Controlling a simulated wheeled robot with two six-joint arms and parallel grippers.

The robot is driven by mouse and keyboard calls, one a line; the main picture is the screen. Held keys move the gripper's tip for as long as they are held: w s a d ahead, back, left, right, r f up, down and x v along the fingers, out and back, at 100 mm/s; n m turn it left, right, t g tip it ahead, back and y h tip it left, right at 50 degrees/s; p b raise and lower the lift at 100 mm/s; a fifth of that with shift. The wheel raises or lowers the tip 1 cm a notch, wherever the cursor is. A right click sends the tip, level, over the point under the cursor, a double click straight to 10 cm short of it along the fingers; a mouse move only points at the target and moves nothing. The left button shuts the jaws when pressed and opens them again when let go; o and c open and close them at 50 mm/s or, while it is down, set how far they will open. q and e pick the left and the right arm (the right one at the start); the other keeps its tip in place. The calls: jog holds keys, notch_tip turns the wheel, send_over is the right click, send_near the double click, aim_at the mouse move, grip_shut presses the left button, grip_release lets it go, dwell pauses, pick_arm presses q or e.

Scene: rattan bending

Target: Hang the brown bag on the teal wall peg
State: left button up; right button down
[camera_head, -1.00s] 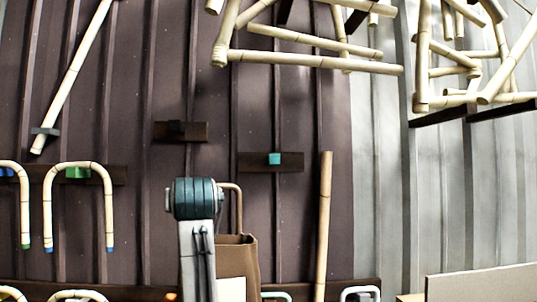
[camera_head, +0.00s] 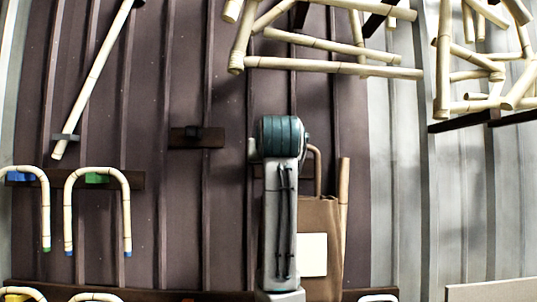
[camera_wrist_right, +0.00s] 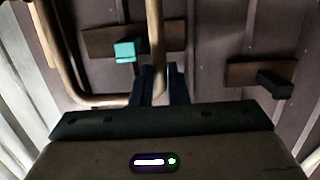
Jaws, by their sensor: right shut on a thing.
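The brown bag (camera_head: 320,215), with a white label and a bent cane handle (camera_head: 317,165), hangs upright to the right of my right arm in the head view. My right gripper (camera_wrist_right: 156,84) is shut on the handle (camera_wrist_right: 157,35), with its fingers near one corner of the bend. The teal peg (camera_wrist_right: 125,51) is on a dark wooden block. In the wrist view it appears inside the handle's loop, between the two legs. How far the handle is from the peg is unclear. In the head view my arm hides the peg and the fingers. My left gripper is not in view.
A block with a dark peg (camera_head: 197,137) is on the wall to the left, and also shows in the wrist view (camera_wrist_right: 274,84). A cane pole (camera_head: 344,185) is close behind the bag. Bamboo frames (camera_head: 330,60) hang above. Bent canes (camera_head: 97,210) hang at left.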

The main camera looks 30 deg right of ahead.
jog(key=shift+a+x, duration=0.2)
jog(key=shift+x, duration=1)
jog(key=f+p+x, duration=0.1)
jog(key=x, duration=0.5)
jog(key=shift+w, duration=0.25)
jog(key=c, duration=1.3)
grip_release()
jog(key=shift+c, duration=0.2)
jog(key=shift+f, duration=0.1)
